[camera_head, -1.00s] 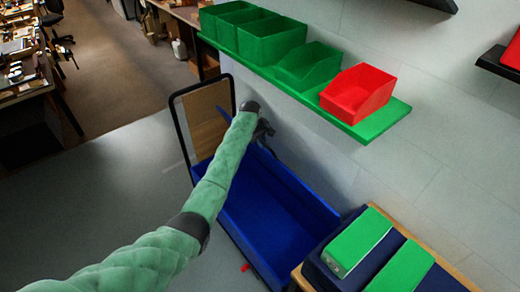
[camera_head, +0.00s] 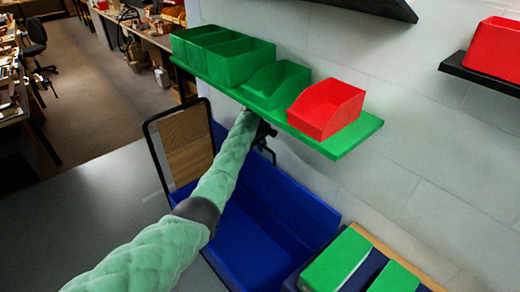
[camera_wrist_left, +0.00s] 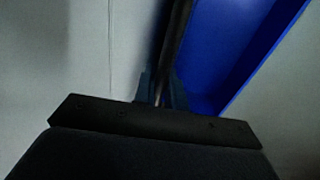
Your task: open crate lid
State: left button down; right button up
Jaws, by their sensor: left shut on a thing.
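The blue crate (camera_head: 232,245) stands on the floor by the wall, and its inside shows. A blue panel (camera_head: 290,200), which looks like its lid, rises along the wall side. My left gripper (camera_head: 264,132) is at the panel's far upper end, partly hidden behind my arm and close under the green shelf. It is shut on a dark bar that seems to be the lid's handle. The left wrist view shows a dark bar (camera_wrist_left: 175,50) rising from the gripper, with the blue panel (camera_wrist_left: 228,50) beside it. My right gripper is not in view.
A green shelf (camera_head: 350,138) with green bins (camera_head: 238,60) and a red bin (camera_head: 328,108) hangs just above the gripper. A black-framed panel (camera_head: 187,142) stands at the crate's far end. A bench with green-topped blue boxes (camera_head: 337,262) is at lower right. The grey floor at left is clear.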

pick_arm(q)
jog(key=shift+d, duration=0.1)
jog(key=c, duration=1.5)
grip_release()
jog(key=shift+c, duration=0.2)
